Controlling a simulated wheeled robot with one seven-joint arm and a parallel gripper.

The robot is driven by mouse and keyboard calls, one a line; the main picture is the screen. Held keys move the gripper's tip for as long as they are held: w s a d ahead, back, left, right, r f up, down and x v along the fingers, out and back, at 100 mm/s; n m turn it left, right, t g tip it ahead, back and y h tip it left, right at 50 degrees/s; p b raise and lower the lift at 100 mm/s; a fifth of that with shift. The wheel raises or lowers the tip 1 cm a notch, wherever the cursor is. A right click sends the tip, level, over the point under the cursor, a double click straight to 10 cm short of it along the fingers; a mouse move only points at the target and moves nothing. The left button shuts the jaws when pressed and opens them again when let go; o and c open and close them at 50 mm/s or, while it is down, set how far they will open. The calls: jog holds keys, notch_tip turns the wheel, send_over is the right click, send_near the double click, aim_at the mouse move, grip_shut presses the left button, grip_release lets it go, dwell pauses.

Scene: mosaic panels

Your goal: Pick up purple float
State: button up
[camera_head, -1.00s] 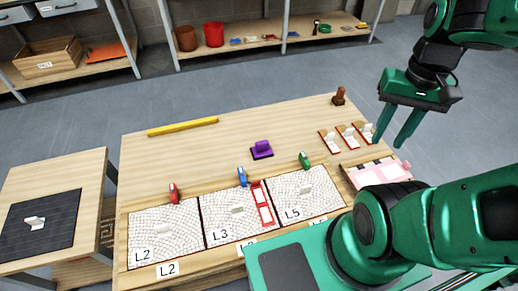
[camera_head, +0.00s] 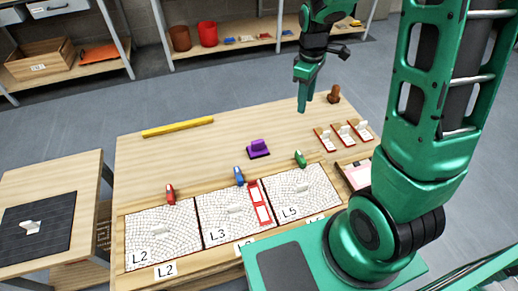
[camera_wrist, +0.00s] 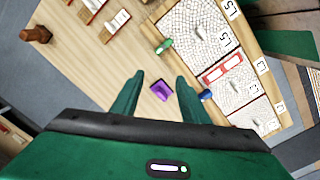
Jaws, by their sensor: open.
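The purple float (camera_head: 258,149) lies on the wooden table (camera_head: 200,148), behind the mosaic panels and near the middle of the tabletop. It has a flat base with a raised handle on top. In the wrist view the float (camera_wrist: 161,90) shows between and beyond the two green fingers. My gripper (camera_head: 305,105) is above the back part of the table, to the right of and higher than the float, pointing down. In the wrist view my gripper (camera_wrist: 158,88) is open, with nothing between its fingers. The gripper is apart from the float.
Red (camera_head: 170,194), blue (camera_head: 239,176) and green (camera_head: 300,159) tools stand along the panels' back edge. A yellow bar (camera_head: 178,127) lies at the back left. A brown stamp-like object (camera_head: 334,94) and small red-edged holders (camera_head: 343,135) are at the right. The table left of the float is clear.

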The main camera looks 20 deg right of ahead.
jog(key=w+a+f+n, duration=0.3)
jog(key=a+f, duration=0.1)
jog(key=f, duration=0.2)
jog(key=w+a+f+n, duration=0.3)
jog(key=w+a+f, duration=0.1)
jog(key=f, duration=0.2)
jog(key=w+a+f+n, duration=0.3)
jog(key=w+a+f, duration=0.1)
jog(key=f, duration=0.2)
jog(key=shift+w+a+n+y, duration=0.1)
jog(key=shift+a+n+y, duration=0.05)
jog(key=shift+n+y, duration=0.2)
send_over(258, 141)
jog(key=f, duration=0.4)
jog(key=shift+w+a+f, duration=0.1)
jog(key=shift+w+f, duration=0.15)
jog(key=shift+f, duration=0.1)
jog(key=shift+s+f, duration=0.15)
jog(key=shift+f, duration=2.95)
jog(key=shift+c, duration=0.3)
grip_shut()
